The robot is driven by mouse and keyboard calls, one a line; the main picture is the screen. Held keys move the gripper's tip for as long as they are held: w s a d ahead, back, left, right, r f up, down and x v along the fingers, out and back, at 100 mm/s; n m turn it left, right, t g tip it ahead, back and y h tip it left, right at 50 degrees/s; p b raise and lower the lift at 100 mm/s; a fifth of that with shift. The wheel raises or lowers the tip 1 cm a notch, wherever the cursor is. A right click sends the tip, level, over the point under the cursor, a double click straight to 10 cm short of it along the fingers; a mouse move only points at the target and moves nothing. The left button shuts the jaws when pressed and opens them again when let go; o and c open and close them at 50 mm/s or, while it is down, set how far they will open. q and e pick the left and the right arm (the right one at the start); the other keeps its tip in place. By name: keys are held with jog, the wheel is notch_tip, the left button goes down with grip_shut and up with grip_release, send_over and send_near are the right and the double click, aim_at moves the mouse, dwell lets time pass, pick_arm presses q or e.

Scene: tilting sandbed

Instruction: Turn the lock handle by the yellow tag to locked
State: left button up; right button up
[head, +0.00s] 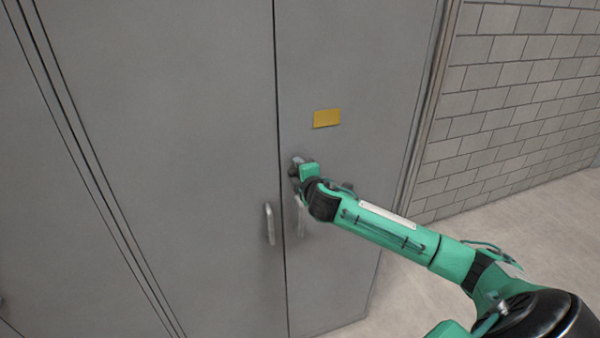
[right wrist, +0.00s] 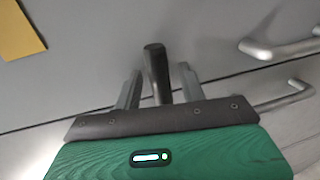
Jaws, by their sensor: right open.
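The yellow tag (head: 326,118) is on the grey right-hand door, above and to the right of my right gripper (head: 297,167). Part of the tag also shows at the upper left of the right wrist view (right wrist: 18,32). In that view a dark lock handle (right wrist: 156,72) stands between the two fingers of my right gripper (right wrist: 160,80). The fingers are open, with a visible gap on each side of the handle. In the head view the gripper and wrist hide most of the lock handle. My left gripper is not in view.
The left door has a pull handle (head: 269,223). Another pull handle (head: 300,217) hangs just below my right gripper. Both are to the right in the right wrist view. A grey block wall (head: 520,90) and open floor (head: 400,300) lie to the right.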

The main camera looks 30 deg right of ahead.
jog(key=shift+s, duration=0.1)
jog(key=shift+s+a, duration=0.1)
jog(key=shift+s, duration=0.15)
jog(key=b+v, duration=0.5)
jog(key=v, duration=0.8)
jog(key=shift+r, duration=0.15)
